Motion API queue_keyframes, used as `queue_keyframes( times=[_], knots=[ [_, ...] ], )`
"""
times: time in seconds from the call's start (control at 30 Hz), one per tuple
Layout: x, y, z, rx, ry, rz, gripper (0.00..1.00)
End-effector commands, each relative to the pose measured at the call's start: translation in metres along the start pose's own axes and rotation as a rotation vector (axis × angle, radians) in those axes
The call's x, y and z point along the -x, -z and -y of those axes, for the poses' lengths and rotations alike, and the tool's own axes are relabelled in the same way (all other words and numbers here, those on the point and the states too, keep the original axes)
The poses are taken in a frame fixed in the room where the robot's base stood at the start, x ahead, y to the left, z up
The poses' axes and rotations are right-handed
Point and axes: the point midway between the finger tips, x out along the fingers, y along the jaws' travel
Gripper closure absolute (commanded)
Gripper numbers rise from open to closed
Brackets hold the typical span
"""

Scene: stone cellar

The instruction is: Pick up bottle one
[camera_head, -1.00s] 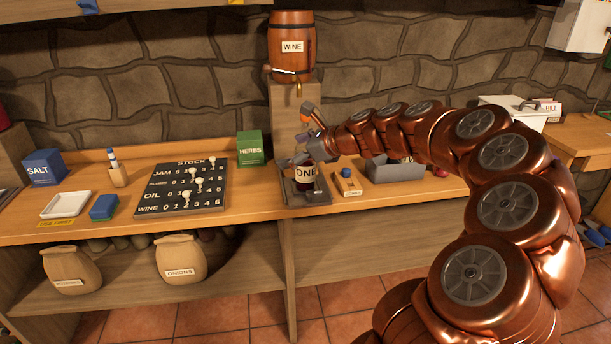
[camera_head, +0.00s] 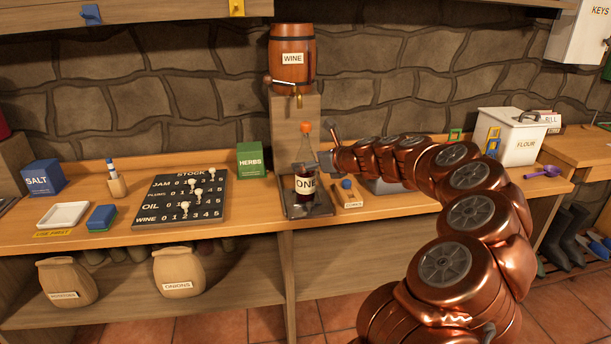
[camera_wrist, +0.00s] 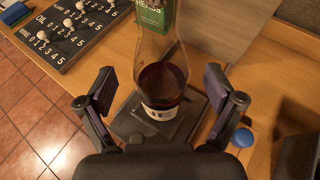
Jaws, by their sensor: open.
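Bottle one (camera_head: 305,183) stands upright on a dark tray (camera_head: 321,208) under the barrel's tap. It is clear glass with dark red liquid low inside, an orange cap and a white label reading ONE. In the wrist view the bottle (camera_wrist: 160,75) stands between and beyond the spread fingers, its label partly in view and its top cut off. My gripper (camera_head: 325,155) is just right of the bottle in the head view. In the wrist view my gripper (camera_wrist: 162,108) is open, a finger on each side, with gaps to the glass.
A wine barrel (camera_head: 292,58) stands on a wooden post behind the bottle. A corks board (camera_head: 347,193) lies close to its right, and a grey bin (camera_head: 385,186) is beyond. The stock board (camera_head: 180,200) and green herbs box (camera_head: 250,160) are to the left.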

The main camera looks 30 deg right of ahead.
Motion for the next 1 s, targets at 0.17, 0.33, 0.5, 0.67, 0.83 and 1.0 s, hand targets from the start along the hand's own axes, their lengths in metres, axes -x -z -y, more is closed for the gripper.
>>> queue_keyframes(
  times=[0.17, 0.33, 0.5, 0.67, 0.83, 1.0],
  knots=[
    [-0.016, 0.001, 0.000, 0.001, 0.000, -0.002, 0.08],
    [-0.019, 0.001, 0.001, 0.001, 0.001, -0.001, 0.08],
    [-0.018, 0.000, 0.001, 0.001, 0.001, -0.001, 0.09],
    [-0.018, 0.000, 0.001, 0.002, 0.000, -0.001, 0.26],
    [-0.018, 0.000, 0.000, 0.002, 0.000, -0.001, 0.43],
    [-0.018, 0.000, 0.000, 0.002, 0.000, -0.001, 0.61]
  ],
)
